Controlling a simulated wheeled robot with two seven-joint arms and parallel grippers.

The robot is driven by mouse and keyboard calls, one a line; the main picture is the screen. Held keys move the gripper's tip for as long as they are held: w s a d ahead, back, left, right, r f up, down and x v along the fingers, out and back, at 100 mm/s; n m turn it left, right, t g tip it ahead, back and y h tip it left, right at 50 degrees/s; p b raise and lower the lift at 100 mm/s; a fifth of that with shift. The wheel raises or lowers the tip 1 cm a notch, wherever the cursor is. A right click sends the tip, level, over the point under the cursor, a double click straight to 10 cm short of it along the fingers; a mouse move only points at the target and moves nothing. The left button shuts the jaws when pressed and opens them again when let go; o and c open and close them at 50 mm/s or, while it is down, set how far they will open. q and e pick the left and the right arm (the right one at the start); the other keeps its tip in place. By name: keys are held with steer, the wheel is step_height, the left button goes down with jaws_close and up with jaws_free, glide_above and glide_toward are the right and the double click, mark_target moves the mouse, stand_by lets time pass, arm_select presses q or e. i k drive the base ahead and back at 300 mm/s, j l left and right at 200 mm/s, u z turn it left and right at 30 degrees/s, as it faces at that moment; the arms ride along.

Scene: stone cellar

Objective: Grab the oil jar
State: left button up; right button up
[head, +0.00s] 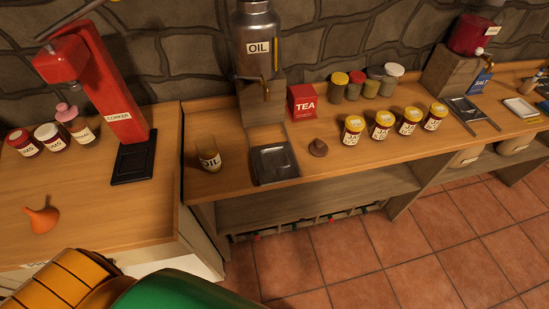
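A small open glass jar labelled OIL (209,161) stands upright on the wooden counter, near its left end. Its lower part looks yellowish. Behind it and to the right, a large metal oil dispenser (256,35), also labelled OIL, stands on a wooden block with a tap above a dark drip tray (272,162). A yellow and green part of my arm shows at the bottom left. Neither of my grippers is in view, and nothing visible touches the jar.
A red corker (118,95) and an orange funnel (40,219) stand on the left counter. Right of the tray are a brown stopper-like piece (318,148), a red TEA box (302,103) and several yellow-lidded jars (381,125). Bare counter lies in front of the oil jar.

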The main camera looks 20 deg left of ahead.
mark_target(209, 154)
steer(key=u, duration=1.3)
